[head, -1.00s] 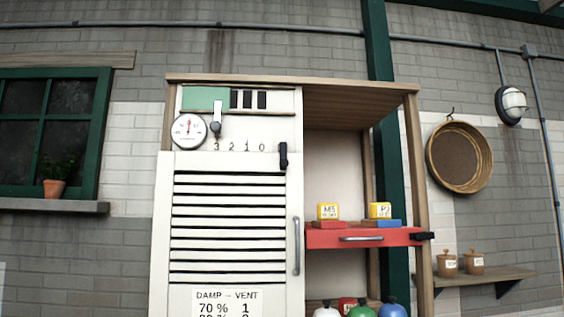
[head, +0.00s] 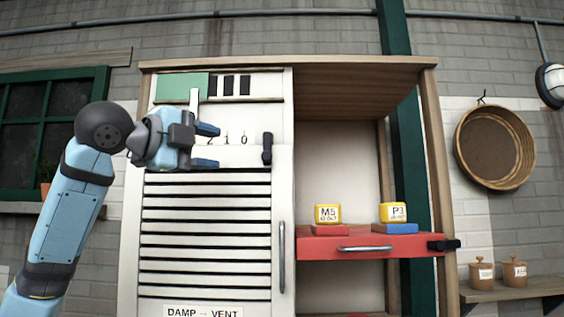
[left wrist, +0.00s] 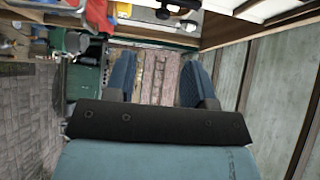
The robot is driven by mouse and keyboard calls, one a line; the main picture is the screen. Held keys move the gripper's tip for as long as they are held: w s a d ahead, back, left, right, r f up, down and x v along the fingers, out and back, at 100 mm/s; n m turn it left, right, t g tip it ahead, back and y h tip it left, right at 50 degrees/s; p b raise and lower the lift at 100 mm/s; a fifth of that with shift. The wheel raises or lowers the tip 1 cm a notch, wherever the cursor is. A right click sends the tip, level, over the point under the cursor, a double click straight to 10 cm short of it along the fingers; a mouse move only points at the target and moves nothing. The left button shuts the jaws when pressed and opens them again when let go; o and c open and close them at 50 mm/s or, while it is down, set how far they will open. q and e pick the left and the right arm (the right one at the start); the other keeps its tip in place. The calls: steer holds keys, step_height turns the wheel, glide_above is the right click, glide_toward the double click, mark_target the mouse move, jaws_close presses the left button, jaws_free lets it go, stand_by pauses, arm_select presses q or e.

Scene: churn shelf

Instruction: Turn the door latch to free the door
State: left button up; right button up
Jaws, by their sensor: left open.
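The black door latch (head: 267,148) sits upright at the upper right corner of the white slatted door (head: 208,230), by the cabinet's frame. My left gripper (head: 208,146) is in front of the upper left part of the cabinet, left of the latch and apart from it. Its two fingers point right, one above the other, with an empty gap. In the left wrist view the open fingers (left wrist: 159,80) also show with nothing between them. I cannot tell the latch for sure in that view. The gripper hides the round gauge and part of the number scale.
A grey vertical handle (head: 282,256) is on the door's right edge. Right of it, a red drawer (head: 318,247) carries two yellow-topped blocks and has a black catch (head: 444,245) at its right end. A round basket (head: 495,147) hangs on the wall. The space before the latch is clear.

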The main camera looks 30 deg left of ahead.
mark_target(264, 157)
arm_select(q)
steer(key=p+x, duration=0.3)
steer(key=x, duration=0.6)
steer(key=shift+w+d+r, duration=0.1)
steer(key=shift+w+r, duration=0.1)
steer(key=shift+w+d, duration=0.1)
steer(key=shift+w, duration=0.25)
steer(key=shift+w+d+p, duration=0.15)
steer(key=shift+w+p, duration=0.25)
steer(key=shift+w, duration=0.2)
steer(key=shift+w+f, duration=0.1)
steer(key=shift+w, duration=0.3)
steer(key=shift+s, duration=0.2)
steer(key=c, duration=0.7)
steer(key=shift+c, duration=1.1)
arm_select(e)
steer(key=shift+s+a+r+m, duration=0.1)
steer(key=shift+s+r+m, duration=0.2)
steer(key=shift+s+r, duration=0.9)
